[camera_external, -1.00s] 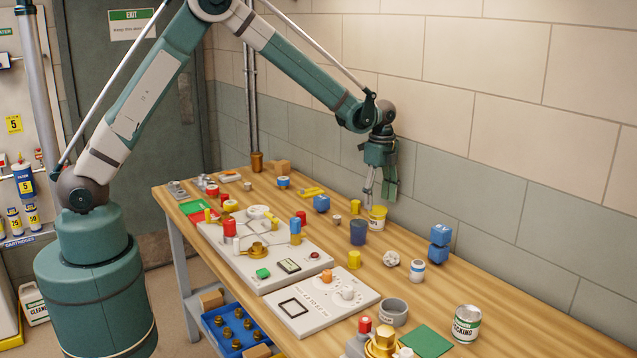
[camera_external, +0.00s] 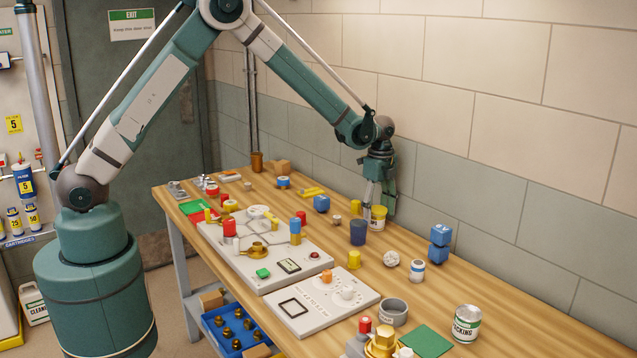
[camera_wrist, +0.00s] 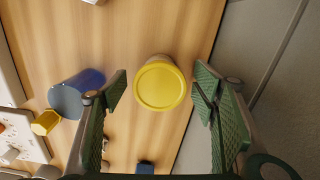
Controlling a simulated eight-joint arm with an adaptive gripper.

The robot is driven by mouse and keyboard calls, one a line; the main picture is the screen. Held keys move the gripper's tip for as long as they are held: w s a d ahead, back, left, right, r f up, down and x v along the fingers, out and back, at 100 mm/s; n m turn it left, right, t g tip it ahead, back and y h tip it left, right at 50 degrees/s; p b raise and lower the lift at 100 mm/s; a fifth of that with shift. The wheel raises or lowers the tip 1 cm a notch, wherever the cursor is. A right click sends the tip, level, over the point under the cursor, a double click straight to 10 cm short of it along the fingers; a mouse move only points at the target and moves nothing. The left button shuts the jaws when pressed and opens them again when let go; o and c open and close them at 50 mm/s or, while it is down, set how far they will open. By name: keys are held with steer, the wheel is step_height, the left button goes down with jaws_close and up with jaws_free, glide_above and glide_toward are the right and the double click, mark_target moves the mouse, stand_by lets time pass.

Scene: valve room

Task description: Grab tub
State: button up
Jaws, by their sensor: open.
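The tub (camera_external: 378,217) is a small pale container with a yellow lid and dark lettering, standing upright on the wooden table near the wall. In the wrist view its round yellow lid (camera_wrist: 160,86) lies between my two fingers, with a gap on both sides. My gripper (camera_external: 378,203) points down at the tub, its fingers reaching down around it. In the wrist view my gripper (camera_wrist: 160,90) is open with green ridged pads, and nothing is held. The tub's lower body is mostly hidden under its lid in the wrist view.
The wall (camera_external: 480,170) is close behind.

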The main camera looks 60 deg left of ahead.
mark_target(378, 209)
steer(key=shift+c, duration=0.2)
stand_by(0.3)
steer(key=c, duration=0.9)
steer(key=shift+r, duration=0.1)
steer(key=shift+c, duration=0.2)
steer(key=shift+r, duration=4.95)
